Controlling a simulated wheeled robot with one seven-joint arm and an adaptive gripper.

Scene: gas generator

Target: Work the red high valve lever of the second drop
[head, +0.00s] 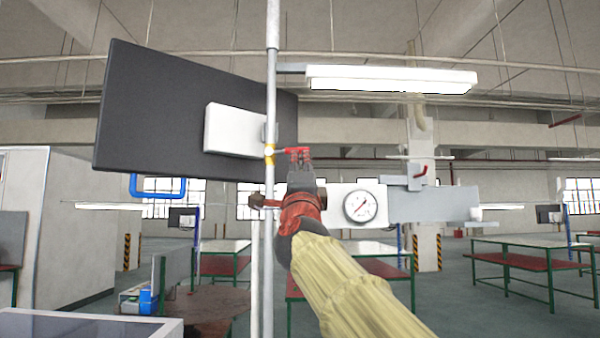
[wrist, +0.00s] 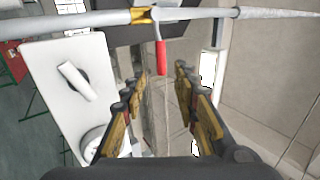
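The red valve lever (head: 297,151) sticks out to the right from a brass valve (head: 269,153) on a vertical grey pipe (head: 271,90). In the wrist view the pipe crosses the top, and the red lever (wrist: 161,57) points down from the brass fitting (wrist: 143,15). My gripper (head: 302,172) is just below the lever in the head view, partly overlapping it. In the wrist view my gripper (wrist: 157,82) is open and empty, with the lever's end in line with the gap between the fingertips. I cannot tell whether they touch.
A dark panel (head: 135,110) and a white box (head: 228,131) stand behind the pipe. A lower valve handle (head: 262,202) is left of my gripper. A pressure gauge (head: 360,206) and another red lever (head: 421,174) are to the right. Tables (head: 530,250) stand farther back.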

